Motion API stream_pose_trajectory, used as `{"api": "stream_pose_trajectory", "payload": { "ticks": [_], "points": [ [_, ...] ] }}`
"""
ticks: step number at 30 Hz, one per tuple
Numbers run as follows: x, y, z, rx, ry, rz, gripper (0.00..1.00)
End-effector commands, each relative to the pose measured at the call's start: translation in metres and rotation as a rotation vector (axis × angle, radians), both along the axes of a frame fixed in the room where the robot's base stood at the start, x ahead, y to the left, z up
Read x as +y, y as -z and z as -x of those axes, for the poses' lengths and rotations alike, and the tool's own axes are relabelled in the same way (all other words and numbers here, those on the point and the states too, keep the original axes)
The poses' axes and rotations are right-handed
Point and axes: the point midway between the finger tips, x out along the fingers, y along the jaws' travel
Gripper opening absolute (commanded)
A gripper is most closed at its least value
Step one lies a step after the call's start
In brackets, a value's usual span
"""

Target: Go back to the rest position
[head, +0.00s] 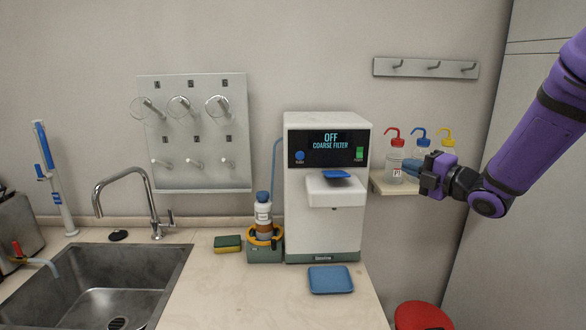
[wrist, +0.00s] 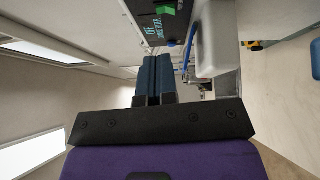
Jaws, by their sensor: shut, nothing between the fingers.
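My gripper (head: 420,171) is at the end of my purple arm at the right of the head view, in the air in front of the wash bottles. Its blue fingers are together with nothing between them, as the wrist view also shows (wrist: 154,78). The plasma spectrometer (head: 300,220) stands on the counter to the left of my gripper, clear of it. Its screen (head: 330,141) reads "OFF" and "COARSE FILTER". A green switch (head: 359,154) is on its front at the right. The spectrometer's front also shows in the wrist view (wrist: 180,25), turned sideways.
Wash bottles with red (head: 394,155), blue and yellow caps stand on a small shelf (head: 378,184), partly hidden by my gripper. A blue tray (head: 330,280), a sponge (head: 227,243) and a bottle in a holder (head: 264,225) are on the counter. A sink (head: 95,280) is at left, a red stool (head: 422,316) below.

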Motion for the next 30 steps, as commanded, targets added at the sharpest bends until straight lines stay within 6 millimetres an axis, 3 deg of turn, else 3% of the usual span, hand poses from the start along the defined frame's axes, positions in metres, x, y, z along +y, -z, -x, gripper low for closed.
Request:
{"api": "stream_pose_trajectory", "payload": {
  "ticks": [1,8,14,23,30],
  "points": [
    [-0.001,-0.011,0.002,0.044,0.056,-0.004,0.0],
    [-0.018,-0.042,0.023,0.304,0.363,-0.126,0.0],
    [-0.033,-0.059,0.067,0.515,0.627,-0.327,0.0],
    [-0.038,-0.064,0.169,0.84,0.972,-0.725,0.0],
    [-0.019,-0.052,0.265,1.129,1.188,-1.041,0.0]
  ]
}}
